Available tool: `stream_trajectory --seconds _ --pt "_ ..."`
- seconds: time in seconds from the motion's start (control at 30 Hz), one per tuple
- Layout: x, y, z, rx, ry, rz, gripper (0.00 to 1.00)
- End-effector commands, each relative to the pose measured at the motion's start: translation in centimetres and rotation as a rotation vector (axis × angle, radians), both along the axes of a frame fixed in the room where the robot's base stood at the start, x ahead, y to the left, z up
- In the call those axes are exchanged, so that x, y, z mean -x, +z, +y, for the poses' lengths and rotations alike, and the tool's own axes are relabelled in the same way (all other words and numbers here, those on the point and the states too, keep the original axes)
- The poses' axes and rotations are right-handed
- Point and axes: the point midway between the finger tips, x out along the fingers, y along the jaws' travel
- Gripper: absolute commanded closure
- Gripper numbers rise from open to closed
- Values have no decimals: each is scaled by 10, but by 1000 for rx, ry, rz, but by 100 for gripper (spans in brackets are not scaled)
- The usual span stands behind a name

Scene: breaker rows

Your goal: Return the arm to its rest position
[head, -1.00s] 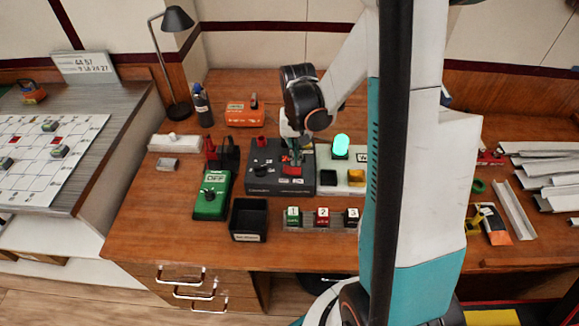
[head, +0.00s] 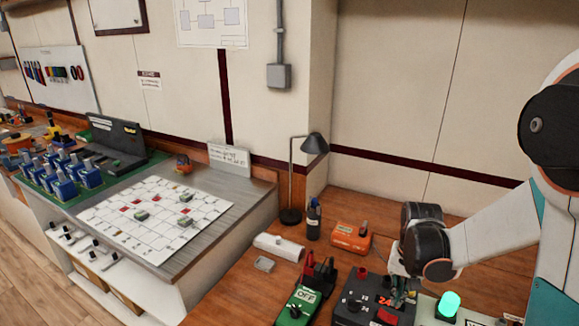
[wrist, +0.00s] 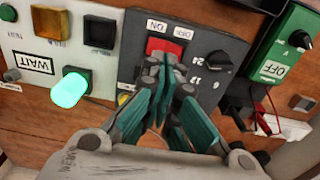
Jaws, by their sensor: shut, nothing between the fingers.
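My gripper (head: 400,291) is low over a dark grey control box (head: 352,308) on the wooden bench. In the wrist view its teal fingers (wrist: 168,68) are shut with nothing between them. The fingertips are at the lower edge of a red rocker switch (wrist: 165,47) marked ON; I cannot tell whether they touch it. A black knob (wrist: 219,60) is beside the switch. My white arm reaches in from the right in the head view, bent at a black joint, away from my body.
A white panel with a lit green lamp (head: 448,304) and a WAIT label (wrist: 33,62) stands beside the box. A green OFF meter (head: 298,305), an orange device (head: 351,237), a bottle (head: 313,220) and a desk lamp (head: 314,144) are nearby. A gridded board (head: 155,211) lies on the left counter.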

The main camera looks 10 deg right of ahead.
Motion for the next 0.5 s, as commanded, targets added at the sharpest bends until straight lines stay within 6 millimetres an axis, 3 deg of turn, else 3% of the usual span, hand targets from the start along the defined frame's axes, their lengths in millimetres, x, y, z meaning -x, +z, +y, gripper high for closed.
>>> stream_trajectory --seconds 0.27,0.5 --pt "14 63 42 34 136 -114 100" --pt "37 113 81 67 274 -236 100"
